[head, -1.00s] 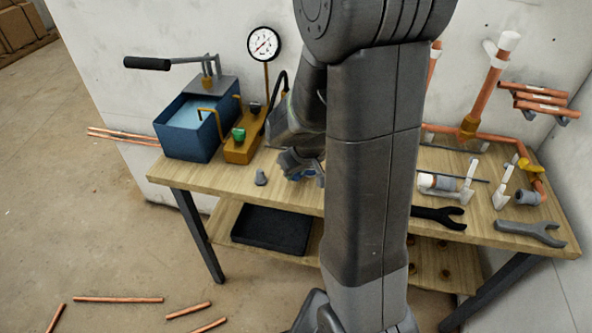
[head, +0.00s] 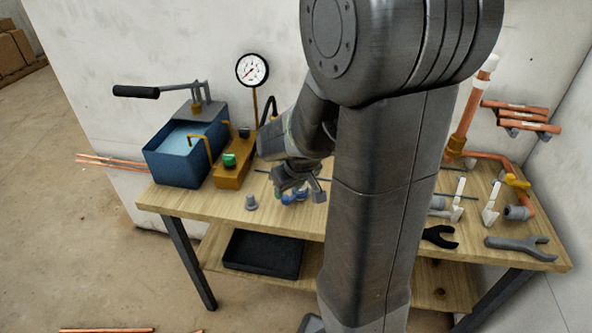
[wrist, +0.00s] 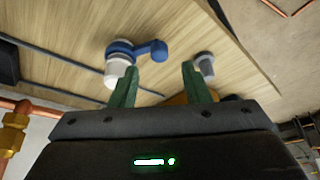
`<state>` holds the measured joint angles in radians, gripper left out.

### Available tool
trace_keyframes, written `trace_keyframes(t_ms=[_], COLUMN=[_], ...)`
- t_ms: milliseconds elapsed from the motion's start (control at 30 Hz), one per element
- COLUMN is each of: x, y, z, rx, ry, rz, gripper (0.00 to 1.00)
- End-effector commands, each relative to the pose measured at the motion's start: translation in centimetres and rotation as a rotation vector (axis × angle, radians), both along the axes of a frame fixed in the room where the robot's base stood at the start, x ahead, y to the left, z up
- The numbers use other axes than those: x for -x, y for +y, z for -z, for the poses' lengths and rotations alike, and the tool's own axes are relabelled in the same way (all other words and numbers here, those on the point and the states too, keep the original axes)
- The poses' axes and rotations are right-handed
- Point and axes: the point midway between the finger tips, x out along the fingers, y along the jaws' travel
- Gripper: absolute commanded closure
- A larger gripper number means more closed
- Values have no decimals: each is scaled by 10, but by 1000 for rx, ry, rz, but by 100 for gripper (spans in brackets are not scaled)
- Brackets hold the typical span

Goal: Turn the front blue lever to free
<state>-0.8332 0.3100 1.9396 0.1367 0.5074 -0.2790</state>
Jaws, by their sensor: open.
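A blue lever (wrist: 140,49) with a rounded end sits on a white fitting (wrist: 114,69) on the wooden bench, seen in the wrist view. In the head view the blue part (head: 289,198) shows low beside my gripper, partly hidden by it. My gripper (wrist: 159,76) is open, its two green fingers apart with nothing between them. In the wrist view the lever lies beyond the left finger, its rounded end toward the gap. In the head view my gripper (head: 300,190) hangs over the bench's middle. I cannot tell whether a finger touches the lever.
A grey plug (head: 251,202) stands left of my gripper, and near the right finger in the wrist view (wrist: 204,62). A blue tank pump (head: 183,158) and gauge (head: 252,70) stand left. My arm hides the bench's middle right.

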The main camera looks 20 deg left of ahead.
Motion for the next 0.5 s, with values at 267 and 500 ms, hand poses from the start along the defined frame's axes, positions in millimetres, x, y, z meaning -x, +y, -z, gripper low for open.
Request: trace_keyframes(t_ms=[267, 500], x=[9, 16], y=[-16, -26], z=[-48, -77], rx=[-4, -2], ry=[-5, -2], rz=[0, 0], gripper=[57, 57])
